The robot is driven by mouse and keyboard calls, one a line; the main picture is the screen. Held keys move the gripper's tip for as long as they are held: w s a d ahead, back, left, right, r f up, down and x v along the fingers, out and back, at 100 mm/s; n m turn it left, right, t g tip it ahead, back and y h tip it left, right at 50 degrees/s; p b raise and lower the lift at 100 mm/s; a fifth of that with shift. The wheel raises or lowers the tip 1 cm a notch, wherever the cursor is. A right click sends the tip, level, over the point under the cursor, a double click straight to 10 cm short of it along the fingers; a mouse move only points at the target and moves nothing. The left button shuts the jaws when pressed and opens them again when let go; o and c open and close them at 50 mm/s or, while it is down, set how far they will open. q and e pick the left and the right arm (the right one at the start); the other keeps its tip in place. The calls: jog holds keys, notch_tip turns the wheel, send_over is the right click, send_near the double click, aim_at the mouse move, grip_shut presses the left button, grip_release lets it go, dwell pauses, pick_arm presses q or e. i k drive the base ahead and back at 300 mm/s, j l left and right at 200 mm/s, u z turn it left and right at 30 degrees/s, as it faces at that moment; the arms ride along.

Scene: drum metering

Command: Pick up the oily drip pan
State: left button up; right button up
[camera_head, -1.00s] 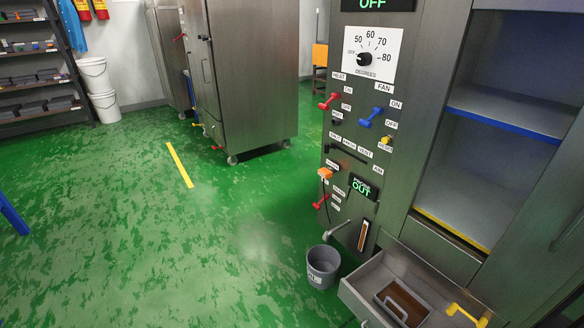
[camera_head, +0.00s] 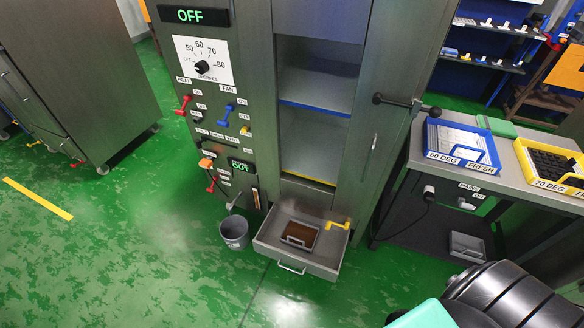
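The oily drip pan (camera_head: 300,235) is a small grey pan with dark brown contents. It lies inside the open drawer (camera_head: 268,253) at the bottom of the steel cabinet, with a light handle along one side. Neither gripper is in view. Black ribbed and teal parts at the bottom right look like my own arm, but no fingertips show.
A grey bucket (camera_head: 234,233) stands left of the drawer. A yellow handle (camera_head: 338,224) sits at the drawer's right. At right is a table with a blue tray (camera_head: 462,142) and a yellow tray (camera_head: 553,166); a grey pan (camera_head: 467,246) is below. Green floor in front is clear.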

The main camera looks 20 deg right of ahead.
aim_at(302, 236)
jog(key=z, duration=0.75)
